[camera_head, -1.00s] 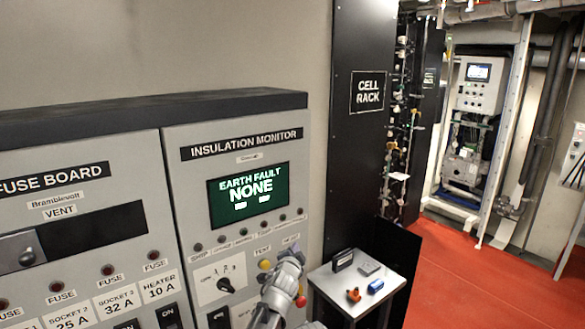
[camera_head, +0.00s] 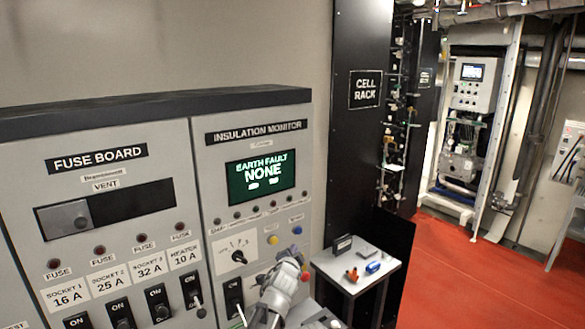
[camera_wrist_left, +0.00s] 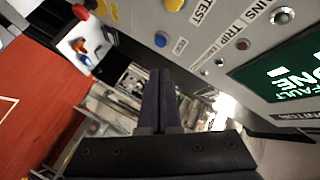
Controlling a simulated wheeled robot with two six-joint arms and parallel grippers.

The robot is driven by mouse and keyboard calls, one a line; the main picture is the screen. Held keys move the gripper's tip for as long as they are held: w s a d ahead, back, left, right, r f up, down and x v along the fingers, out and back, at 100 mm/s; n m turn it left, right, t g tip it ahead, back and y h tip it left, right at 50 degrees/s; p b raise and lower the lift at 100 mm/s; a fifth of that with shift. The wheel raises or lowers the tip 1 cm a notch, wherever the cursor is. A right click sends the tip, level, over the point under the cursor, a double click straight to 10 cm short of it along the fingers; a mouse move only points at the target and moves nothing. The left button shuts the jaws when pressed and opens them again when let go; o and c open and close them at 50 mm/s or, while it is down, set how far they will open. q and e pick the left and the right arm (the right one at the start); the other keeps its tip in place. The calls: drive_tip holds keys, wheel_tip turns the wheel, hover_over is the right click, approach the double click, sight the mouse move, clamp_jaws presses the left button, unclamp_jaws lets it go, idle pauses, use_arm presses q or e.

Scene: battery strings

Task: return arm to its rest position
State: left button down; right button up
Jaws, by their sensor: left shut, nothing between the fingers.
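My left gripper (camera_head: 290,257) shows at the bottom middle of the head view, in front of the lower right part of the insulation monitor panel (camera_head: 212,170). Its fingers (camera_wrist_left: 160,98) are shut together and empty in the left wrist view. The monitor's green screen (camera_head: 262,174) reads "EARTH FAULT NONE". A yellow button (camera_head: 273,240) and a blue button (camera_head: 297,230) sit on the panel close to the gripper. My right gripper is not in either view.
The fuse board (camera_head: 20,185) with a row of switches stands at the left. A small table (camera_head: 345,283) with an orange-red item (camera_head: 351,275) and a blue item (camera_head: 373,267) stands right of the panel. The black cell rack (camera_head: 352,150) rises behind it. Red floor (camera_head: 460,280) is open at the right.

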use_arm(q)
drive_tip(key=s+a+f+n+g+y, duration=0.3)
drive_tip(key=s+a+f+n+g, duration=0.35)
drive_tip(key=s+a+f, duration=0.55)
drive_tip(key=s+a+f+n+g, duration=0.2)
drive_tip(key=s+a+n+g, duration=0.15)
drive_tip(key=s, duration=0.55)
drive_tip(key=s+a+f+n+g, duration=0.2)
drive_tip(key=s+f+n+g, duration=0.15)
drive_tip(key=s, duration=0.65)
drive_tip(key=s+d+f+m+g+b, duration=0.1)
drive_tip(key=s+d+f+m+b, duration=0.3)
drive_tip(key=d+f+b, duration=0.7)
wheel_tip(320, 180, down, 4)
drive_tip(key=s+b, duration=0.1)
drive_tip(key=b, duration=0.3)
drive_tip(key=shift+g, duration=0.35)
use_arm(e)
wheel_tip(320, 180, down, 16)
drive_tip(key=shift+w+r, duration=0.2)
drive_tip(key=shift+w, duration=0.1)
use_arm(q)
drive_tip(key=shift+d+r, duration=0.1)
